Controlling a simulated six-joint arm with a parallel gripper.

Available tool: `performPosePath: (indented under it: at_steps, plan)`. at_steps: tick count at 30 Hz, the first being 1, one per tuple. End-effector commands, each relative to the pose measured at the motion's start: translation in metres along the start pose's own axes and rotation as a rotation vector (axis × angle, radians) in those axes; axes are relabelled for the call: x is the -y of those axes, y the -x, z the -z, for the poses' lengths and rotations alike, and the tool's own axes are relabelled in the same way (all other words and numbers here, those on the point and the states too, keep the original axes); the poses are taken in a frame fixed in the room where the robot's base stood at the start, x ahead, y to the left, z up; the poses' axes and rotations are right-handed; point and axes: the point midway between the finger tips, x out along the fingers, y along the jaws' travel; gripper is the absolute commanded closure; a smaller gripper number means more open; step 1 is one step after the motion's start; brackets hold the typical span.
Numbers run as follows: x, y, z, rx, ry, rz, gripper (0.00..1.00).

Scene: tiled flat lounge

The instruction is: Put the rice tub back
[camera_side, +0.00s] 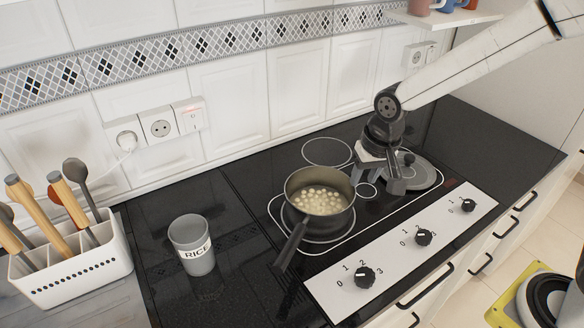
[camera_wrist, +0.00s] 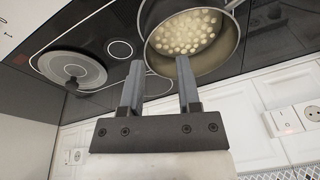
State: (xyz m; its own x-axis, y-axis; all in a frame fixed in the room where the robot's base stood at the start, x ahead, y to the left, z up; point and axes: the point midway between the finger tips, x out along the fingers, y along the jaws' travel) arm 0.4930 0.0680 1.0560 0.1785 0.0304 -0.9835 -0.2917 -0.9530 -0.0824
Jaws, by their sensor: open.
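The rice tub (camera_side: 198,262) is a grey cylinder with a white "RICE" label. It stands upright on the black counter, left of the hob, in the side view. It does not show in the wrist view. My gripper (camera_side: 397,187) is above the right part of the hob, well to the right of the tub, close to the pot and the lid. In the wrist view my gripper (camera_wrist: 160,68) has its two fingers apart with nothing between them.
A pot (camera_side: 322,216) with pale round pieces stands on the hob, its handle pointing front-left. A grey lid (camera_side: 424,172) lies on the hob's right side. A white utensil holder (camera_side: 75,278) stands left of the tub. Knobs (camera_side: 424,237) line the front. Sockets (camera_side: 158,127) are on the wall.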

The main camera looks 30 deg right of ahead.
Motion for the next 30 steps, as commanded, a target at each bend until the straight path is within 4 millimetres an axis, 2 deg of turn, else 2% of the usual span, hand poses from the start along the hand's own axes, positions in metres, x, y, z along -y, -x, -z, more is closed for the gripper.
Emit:
performPosePath:
  at_steps: [1,6,12,18,30]
  plan:
    - [-0.016,0.001,-0.009,-0.007,0.031,-0.002,0.58]
    - [-0.059,0.000,-0.040,-0.033,0.162,-0.008,0.58]
    - [-0.088,-0.002,-0.069,-0.052,0.270,-0.019,0.58]
    - [-0.097,-0.002,-0.079,-0.057,0.307,-0.022,0.58]
    - [-0.096,-0.002,-0.078,-0.056,0.308,-0.022,0.58]
